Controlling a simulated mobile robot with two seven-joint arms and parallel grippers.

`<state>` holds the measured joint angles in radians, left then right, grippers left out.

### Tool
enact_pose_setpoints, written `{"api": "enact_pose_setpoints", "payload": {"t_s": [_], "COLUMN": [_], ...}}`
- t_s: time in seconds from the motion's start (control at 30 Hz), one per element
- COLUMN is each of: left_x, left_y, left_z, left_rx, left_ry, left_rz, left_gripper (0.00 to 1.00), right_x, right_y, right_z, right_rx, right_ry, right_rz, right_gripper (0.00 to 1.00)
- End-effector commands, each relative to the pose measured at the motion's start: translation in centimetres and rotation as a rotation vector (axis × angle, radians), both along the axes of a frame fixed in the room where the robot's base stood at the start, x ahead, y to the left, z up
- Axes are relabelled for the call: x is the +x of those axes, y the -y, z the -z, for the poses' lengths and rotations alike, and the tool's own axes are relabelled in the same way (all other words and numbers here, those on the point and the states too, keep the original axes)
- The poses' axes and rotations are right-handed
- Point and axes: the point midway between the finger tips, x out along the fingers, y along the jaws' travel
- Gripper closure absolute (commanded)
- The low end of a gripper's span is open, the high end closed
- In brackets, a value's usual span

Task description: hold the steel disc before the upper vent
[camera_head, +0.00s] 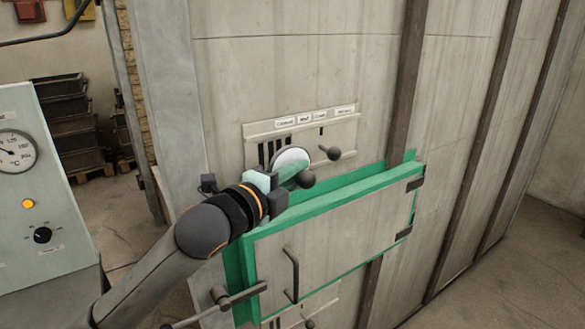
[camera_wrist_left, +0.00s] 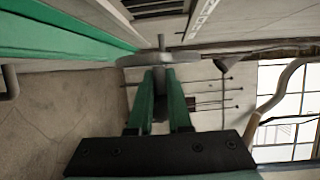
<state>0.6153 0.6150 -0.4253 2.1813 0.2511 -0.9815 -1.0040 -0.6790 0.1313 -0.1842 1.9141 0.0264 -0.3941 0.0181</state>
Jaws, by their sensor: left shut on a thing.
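The steel disc (camera_head: 291,161) is a round, mirror-like plate, held upright close before the upper vent. My left gripper (camera_head: 276,182) is shut on its dark handle, just below and left of the disc. In the left wrist view the disc (camera_wrist_left: 158,59) is edge-on beyond the two green fingers (camera_wrist_left: 159,80). The upper vent (camera_head: 263,154) is a row of dark slots in a pale plate; the disc hides part of it. Its slots also show in the left wrist view (camera_wrist_left: 160,9). Any gap between disc and vent is hard to judge. My right gripper is out of view.
Below is a green-framed door (camera_head: 335,235) with a bar handle (camera_head: 292,274). A panel (camera_head: 45,190) with a dial stands at left. Several dark crates (camera_head: 68,115) are stacked behind it.

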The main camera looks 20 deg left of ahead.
Motion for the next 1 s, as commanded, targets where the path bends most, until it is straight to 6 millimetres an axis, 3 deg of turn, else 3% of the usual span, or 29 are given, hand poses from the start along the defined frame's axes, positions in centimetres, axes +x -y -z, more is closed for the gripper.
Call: {"api": "enact_pose_setpoints", "payload": {"t_s": [1.0], "left_x": [-6.2], "left_y": [7.9], "left_z": [-0.3], "left_rx": [-0.003], "left_ry": [0.003], "left_rz": [0.002], "left_gripper": [1.0], "right_x": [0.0], "right_y": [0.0], "right_z": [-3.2], "right_rx": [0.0], "right_ry": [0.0], "right_rz": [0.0], "right_gripper": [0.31]}}
